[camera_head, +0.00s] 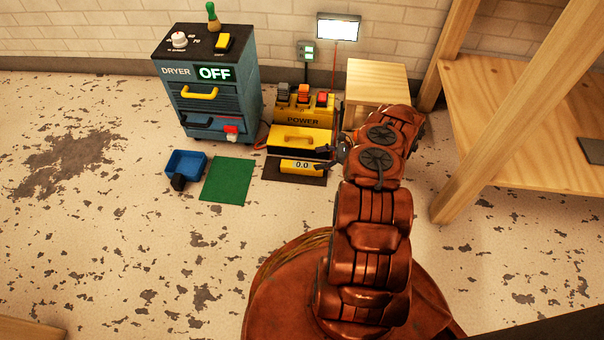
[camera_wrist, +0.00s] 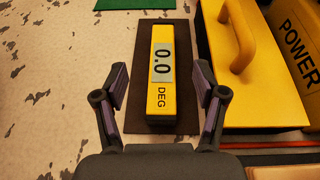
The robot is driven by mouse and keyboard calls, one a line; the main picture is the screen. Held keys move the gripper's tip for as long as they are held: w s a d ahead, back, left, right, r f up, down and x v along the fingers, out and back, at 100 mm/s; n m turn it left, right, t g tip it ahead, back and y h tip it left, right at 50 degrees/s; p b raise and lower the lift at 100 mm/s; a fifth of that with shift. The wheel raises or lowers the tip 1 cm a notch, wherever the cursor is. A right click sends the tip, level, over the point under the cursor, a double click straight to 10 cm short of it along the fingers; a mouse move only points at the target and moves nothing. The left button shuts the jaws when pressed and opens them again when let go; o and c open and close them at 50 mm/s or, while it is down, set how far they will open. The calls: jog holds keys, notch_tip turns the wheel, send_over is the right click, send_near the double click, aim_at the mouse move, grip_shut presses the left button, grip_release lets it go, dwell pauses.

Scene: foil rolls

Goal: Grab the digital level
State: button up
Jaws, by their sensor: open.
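The digital level is a yellow bar with a grey display reading 0.0. In the head view the digital level (camera_head: 302,166) lies on a dark mat (camera_head: 272,172) on the floor, in front of the yellow power box. In the wrist view the level (camera_wrist: 162,105) runs away from me, with "DEG" at its near end, and the dark mat (camera_wrist: 183,50) under it. My gripper (camera_wrist: 160,85) is open, one finger on each side of the level's near half, with gaps to both sides and nothing held. In the head view my gripper (camera_head: 330,160) is at the level's right end, partly hidden by my arm.
The yellow POWER box (camera_head: 302,137) with a handled front stands close beside the level. A wooden shelf (camera_head: 500,130) is at right. Floor at left is free.

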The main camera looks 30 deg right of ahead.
aim_at(303, 165)
jog(key=f, duration=0.1)
jog(key=s+d+f, duration=0.1)
jog(key=shift+f+m, duration=0.3)
jog(key=shift+f, duration=0.05)
jog(key=shift+w+a+f+b, duration=0.1)
jog(key=shift+a+f+b, duration=0.1)
jog(key=shift+b, duration=0.2)
jog(key=shift+w+b+x, duration=0.2)
jog(key=shift+b+x, duration=1.85)
jog(key=shift+x, duration=1.55)
jog(key=shift+d+r, duration=0.1)
jog(key=shift+r, duration=0.05)
grip_shut()
